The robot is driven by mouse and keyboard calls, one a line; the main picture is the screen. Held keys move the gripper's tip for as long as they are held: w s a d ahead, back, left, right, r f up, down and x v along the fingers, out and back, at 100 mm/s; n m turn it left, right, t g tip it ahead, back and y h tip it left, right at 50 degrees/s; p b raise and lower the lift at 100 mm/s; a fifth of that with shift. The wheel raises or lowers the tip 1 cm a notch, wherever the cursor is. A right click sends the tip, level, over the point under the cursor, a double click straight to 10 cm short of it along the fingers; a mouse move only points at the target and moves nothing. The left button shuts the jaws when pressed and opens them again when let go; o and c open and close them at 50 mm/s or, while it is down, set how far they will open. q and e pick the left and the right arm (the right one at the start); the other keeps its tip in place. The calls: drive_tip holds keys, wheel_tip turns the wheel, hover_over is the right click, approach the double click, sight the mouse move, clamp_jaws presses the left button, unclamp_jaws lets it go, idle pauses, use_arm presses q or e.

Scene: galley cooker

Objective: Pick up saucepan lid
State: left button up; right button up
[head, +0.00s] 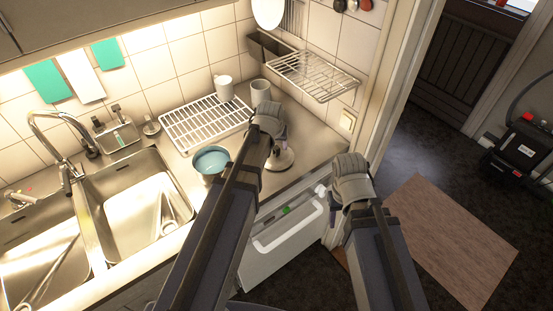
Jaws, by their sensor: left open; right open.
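A small round pale disc (284,160), which looks like the saucepan lid, lies on the steel counter right of the blue pot. My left arm and gripper partly hide it, so its full shape is unclear. My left gripper (268,108) is open and appears just above it in the picture; I cannot tell whether they touch. My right gripper (349,163) is open, to the right of the disc and past the counter's front edge. Nothing shows held in either gripper.
A blue pot (211,161) stands left of my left arm. Behind it are a white dish rack (203,123) and two white mugs. A wire shelf (313,75) juts from the wall. Sinks lie left.

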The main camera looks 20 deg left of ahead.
sight(276, 148)
use_arm(q)
drive_tip(key=shift+b+x, duration=2.25)
drive_tip(key=shift+x, duration=0.5)
drive_tip(key=shift+w+r, duration=0.15)
drive_tip(key=shift+r, duration=0.05)
clamp_jaws()
